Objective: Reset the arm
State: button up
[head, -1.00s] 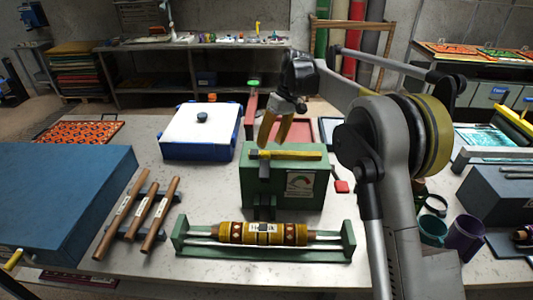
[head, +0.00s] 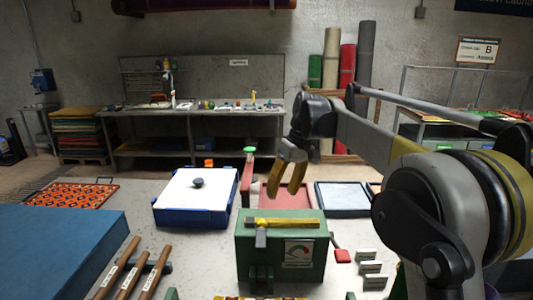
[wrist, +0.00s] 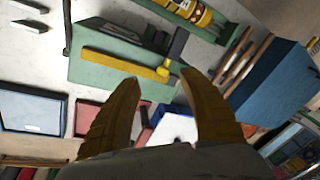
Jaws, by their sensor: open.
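My gripper (head: 288,178) is open and empty in the head view. It hangs above and behind the green box with a dial (head: 281,263), its yellow fingers pointing down. In the wrist view my gripper (wrist: 165,112) shows its two yellow fingers spread apart with nothing between them. A hammer with a yellow handle (head: 288,223) lies on top of the green box. In the wrist view the same hammer (wrist: 118,62) lies beyond the fingertips, apart from them. My arm reaches in from the right of the head view.
A blue and white box (head: 196,197) stands left of the green box. Wooden-handled tools (head: 130,272) and a large blue block (head: 58,250) are at left. A red tray and a blue-grey tray (head: 343,199) lie behind. Small grey blocks (head: 370,267) sit at right.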

jog(key=s+d+m+t+h+b, duration=0.15)
jog(key=s+d, duration=0.25)
jog(key=s, duration=0.4)
jog(key=s+d+m+t+b, duration=0.2)
jog(key=s+d, duration=0.2)
jog(key=s, duration=0.5)
jog(key=s+d+f+m+t+b, duration=0.1)
jog(key=s+d+f, duration=0.2)
jog(key=s+f, duration=0.3)
jog(key=s+d+f+m+t+h+b, duration=0.1)
jog(key=s+d+f+m+t+b, duration=0.1)
jog(key=s+f, duration=0.5)
jog(key=s, duration=0.3)
jog(key=shift+d, duration=0.4)
